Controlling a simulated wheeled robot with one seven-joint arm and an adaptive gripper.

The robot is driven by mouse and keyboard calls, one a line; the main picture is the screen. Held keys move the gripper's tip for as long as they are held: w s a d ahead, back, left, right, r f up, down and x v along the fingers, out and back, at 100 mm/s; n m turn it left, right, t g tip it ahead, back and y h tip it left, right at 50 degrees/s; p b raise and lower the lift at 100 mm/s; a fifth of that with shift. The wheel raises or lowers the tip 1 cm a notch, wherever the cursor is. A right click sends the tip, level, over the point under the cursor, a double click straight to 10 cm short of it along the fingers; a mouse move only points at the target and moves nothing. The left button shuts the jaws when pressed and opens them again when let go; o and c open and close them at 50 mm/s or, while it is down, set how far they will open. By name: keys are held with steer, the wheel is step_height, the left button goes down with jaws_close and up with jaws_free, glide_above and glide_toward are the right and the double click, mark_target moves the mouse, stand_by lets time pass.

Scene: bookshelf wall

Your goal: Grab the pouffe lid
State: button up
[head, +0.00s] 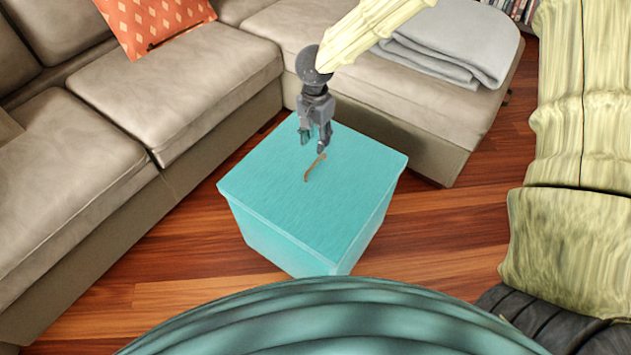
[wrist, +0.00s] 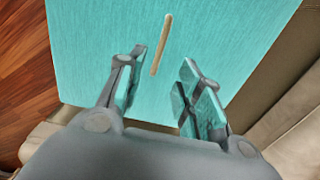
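The pouffe is a turquoise cube on the floor, with a square turquoise lid (head: 285,205) on top. A thin brown strap handle (head: 315,167) lies across the middle of the lid. My gripper (head: 314,145) is above the lid, just behind the handle, pointing down. In the wrist view my gripper (wrist: 163,97) has its two fingers spread apart with nothing between them. The handle (wrist: 161,45) shows there just ahead of the fingertips, slightly toward the left finger, against the lid (wrist: 230,30). I cannot tell the exact height of the fingertips above the lid.
A beige sofa (head: 100,120) runs along the left and back. An orange patterned cushion (head: 150,22) and a folded grey blanket (head: 450,42) lie on it. The sofa's chaise (head: 390,100) is close behind the pouffe. Wooden floor (head: 440,235) is clear to the right.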

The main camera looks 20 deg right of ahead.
mark_target(315, 162)
steer(key=shift+s+f+b, duration=0.1)
steer(key=shift+f+b, duration=2.3)
steer(key=shift+f, duration=2.95)
jaws_close()
